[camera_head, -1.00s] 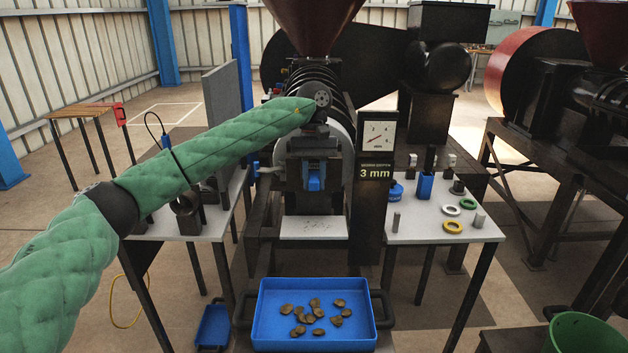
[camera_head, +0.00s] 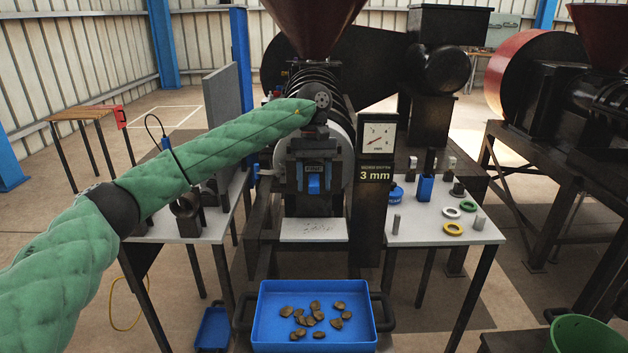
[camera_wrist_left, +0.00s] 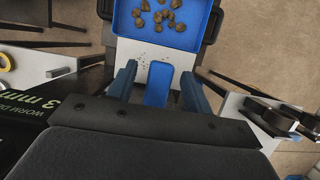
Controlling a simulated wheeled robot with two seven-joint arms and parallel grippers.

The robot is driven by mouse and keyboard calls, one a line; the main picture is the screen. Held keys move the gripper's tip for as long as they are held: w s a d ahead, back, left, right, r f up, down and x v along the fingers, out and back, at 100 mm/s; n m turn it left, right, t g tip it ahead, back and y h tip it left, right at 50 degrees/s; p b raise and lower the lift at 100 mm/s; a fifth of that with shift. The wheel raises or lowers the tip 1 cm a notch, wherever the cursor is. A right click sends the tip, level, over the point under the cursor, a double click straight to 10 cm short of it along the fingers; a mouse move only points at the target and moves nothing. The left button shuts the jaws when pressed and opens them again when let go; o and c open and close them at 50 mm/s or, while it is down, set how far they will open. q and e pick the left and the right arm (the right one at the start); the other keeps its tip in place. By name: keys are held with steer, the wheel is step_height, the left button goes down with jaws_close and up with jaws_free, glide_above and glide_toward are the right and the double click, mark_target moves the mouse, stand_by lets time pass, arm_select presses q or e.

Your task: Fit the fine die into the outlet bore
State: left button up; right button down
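My left gripper (camera_head: 313,183) hangs fingers down in front of the press's outlet end, its arm crossing from the left. Between its fingers is a blue tab (camera_head: 313,185) below a small blue label that seems to read "FINE"; I take this to be the fine die's holder. In the left wrist view the blue tab (camera_wrist_left: 158,86) stands between the two fingers, with a gap visible on each side, so the gripper looks open around it. The outlet bore and the die's seating are hidden behind the gripper. My right gripper is not in view.
A blue tray (camera_head: 262,325) with several brown lumps stands below the outlet. A gauge post with a "3 mm" sign (camera_head: 376,173) stands close on the right. The right table (camera_head: 420,232) carries white, green and yellow rings and blue items. The left table (camera_head: 215,228) holds dark parts.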

arm_select(q)
steer(key=shift+w, duration=0.1)
steer(key=shift+b+v, duration=0.45)
steer(key=shift+v, duration=3.4)
